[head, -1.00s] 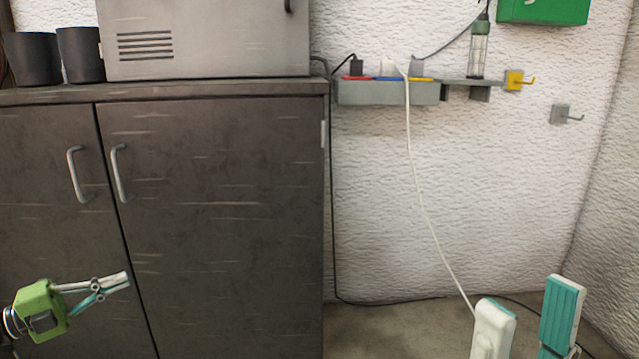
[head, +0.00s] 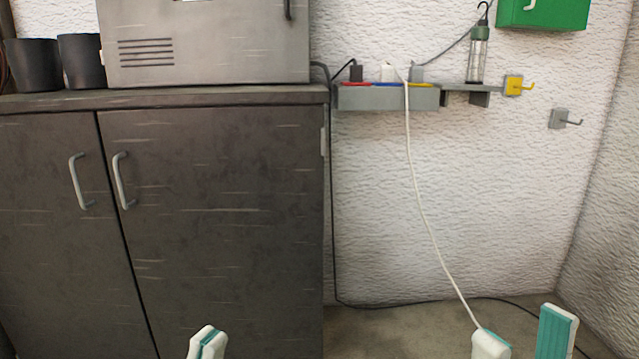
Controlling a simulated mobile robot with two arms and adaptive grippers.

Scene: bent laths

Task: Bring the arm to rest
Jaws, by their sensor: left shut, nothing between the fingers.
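My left gripper (head: 207,343) shows at the bottom edge in the head view, left of centre, in front of the dark cabinet (head: 225,220). Its pale fingertips with teal pads are together, with nothing seen between them. The rest of that arm is out of view. My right gripper (head: 524,338) shows at the lower right. Its two white and teal fingers stand apart, with an empty gap between them. A white cable (head: 424,220) runs down from the power strip (head: 385,97) to the left finger of my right gripper; its lower end is hidden there.
Two dark cups (head: 34,63) and a grey metal box (head: 205,42) stand on the cabinet. A lamp (head: 478,55) stands on a wall shelf beside yellow (head: 514,86) and grey hooks (head: 560,118). A green box (head: 543,12) hangs above. Bare floor (head: 390,330) shows between the grippers.

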